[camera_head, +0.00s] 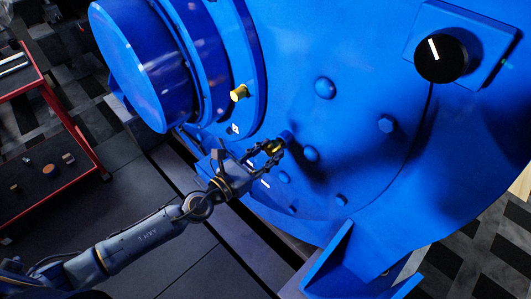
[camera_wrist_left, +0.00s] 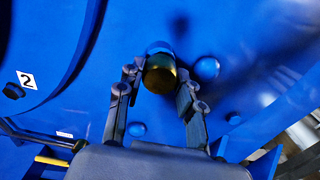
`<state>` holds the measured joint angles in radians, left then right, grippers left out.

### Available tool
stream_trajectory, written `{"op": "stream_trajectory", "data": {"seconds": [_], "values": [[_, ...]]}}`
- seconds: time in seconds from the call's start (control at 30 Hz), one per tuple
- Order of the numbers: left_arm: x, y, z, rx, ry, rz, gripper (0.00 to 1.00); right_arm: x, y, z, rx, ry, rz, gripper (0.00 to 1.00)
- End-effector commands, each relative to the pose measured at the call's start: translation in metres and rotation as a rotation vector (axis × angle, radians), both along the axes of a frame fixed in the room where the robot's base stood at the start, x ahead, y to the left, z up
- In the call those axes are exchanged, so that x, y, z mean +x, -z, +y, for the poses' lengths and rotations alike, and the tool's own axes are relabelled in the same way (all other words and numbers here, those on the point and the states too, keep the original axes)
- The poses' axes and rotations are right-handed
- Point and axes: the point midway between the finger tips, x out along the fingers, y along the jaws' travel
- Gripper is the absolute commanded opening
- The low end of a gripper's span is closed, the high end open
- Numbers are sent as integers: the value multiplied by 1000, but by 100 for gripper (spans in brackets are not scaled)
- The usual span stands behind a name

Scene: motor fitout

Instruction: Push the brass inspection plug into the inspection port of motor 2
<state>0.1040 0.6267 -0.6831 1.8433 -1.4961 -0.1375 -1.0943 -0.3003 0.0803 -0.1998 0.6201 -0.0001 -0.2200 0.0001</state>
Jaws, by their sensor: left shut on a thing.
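My left gripper (camera_head: 268,148) is shut on the brass inspection plug (camera_head: 274,147), close to the blue face of the motor (camera_head: 350,150). In the left wrist view the plug (camera_wrist_left: 160,76) sits between the two fingertips of the gripper (camera_wrist_left: 160,88), with its round end toward the camera. A short blue boss (camera_head: 287,136) stands right at the plug's far end; it also shows just above the plug in the wrist view (camera_wrist_left: 158,47). I cannot tell whether the plug is inside it. A white label reading 2 (camera_wrist_left: 26,80) is on the motor. My right gripper is not in view.
Blue round bolt heads (camera_head: 311,153) stick out around the boss. A yellow fitting (camera_head: 239,92) projects from the flange above. A black knob (camera_head: 441,56) is at upper right. A red-framed cart (camera_head: 66,122) with small parts stands at left.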

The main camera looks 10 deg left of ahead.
Motion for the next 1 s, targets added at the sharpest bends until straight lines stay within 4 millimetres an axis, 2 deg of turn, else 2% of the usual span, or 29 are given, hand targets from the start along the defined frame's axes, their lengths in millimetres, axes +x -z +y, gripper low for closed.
{"op": "stream_trajectory", "data": {"seconds": [0.6, 0.63, 0.73, 1.0], "values": [[13, 0, -8, -1, 0, -1, 3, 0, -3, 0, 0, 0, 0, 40], [13, 0, -9, 0, 0, 0, 40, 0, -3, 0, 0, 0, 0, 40], [12, 0, -8, 0, 0, 0, 61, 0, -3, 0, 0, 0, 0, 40], [12, 1, -8, 1, 0, 1, 63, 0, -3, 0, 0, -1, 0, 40]]}}
